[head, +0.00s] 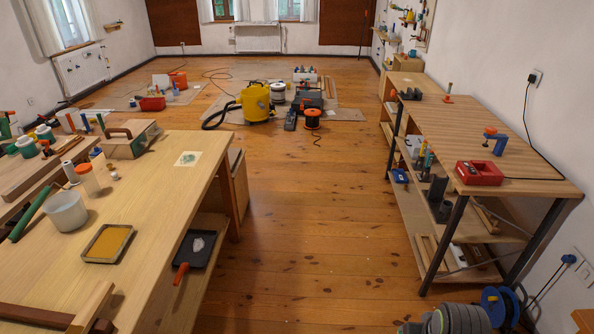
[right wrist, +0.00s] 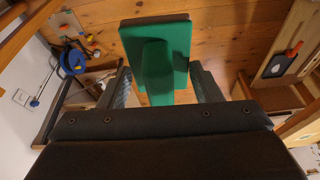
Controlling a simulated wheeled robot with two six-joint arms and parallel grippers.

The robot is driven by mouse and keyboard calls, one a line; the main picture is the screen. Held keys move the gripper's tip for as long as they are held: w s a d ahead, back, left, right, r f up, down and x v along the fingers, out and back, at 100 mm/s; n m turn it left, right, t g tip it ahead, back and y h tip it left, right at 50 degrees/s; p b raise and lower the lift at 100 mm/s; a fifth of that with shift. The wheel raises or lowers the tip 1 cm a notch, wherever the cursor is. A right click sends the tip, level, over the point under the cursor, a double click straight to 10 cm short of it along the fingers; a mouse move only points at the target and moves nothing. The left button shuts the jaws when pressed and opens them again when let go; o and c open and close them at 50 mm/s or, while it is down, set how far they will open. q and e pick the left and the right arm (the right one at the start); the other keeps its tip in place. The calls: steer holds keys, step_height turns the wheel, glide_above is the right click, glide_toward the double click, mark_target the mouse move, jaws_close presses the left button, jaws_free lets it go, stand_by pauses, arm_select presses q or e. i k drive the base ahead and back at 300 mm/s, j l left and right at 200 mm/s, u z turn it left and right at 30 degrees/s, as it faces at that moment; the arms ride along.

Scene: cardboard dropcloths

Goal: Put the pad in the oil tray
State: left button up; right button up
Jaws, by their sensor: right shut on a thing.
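The oil tray (head: 99,262) is a shallow rectangular tray of amber liquid on the wooden workbench at the left of the head view. The pad (right wrist: 177,38) is a green block with a green grip in the right wrist view. My right gripper (right wrist: 158,78) is shut on the pad's grip, one finger on each side. The pad is held over the floor, clear of the bench. The pad's underside is hidden. My left gripper is out of view.
A white bucket (head: 66,211) stands close behind the oil tray. A dark paint tray (head: 190,258) with an orange-handled tool is on the shelf below the bench edge. Wooden pieces (head: 93,305) lie at the bench's near end.

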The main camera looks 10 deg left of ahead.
mark_target(110, 245)
steer(key=i+u, duration=0.8)
steer(key=i+l+u, duration=0.2)
steer(key=i+u, duration=0.25)
steer(key=k, duration=0.05)
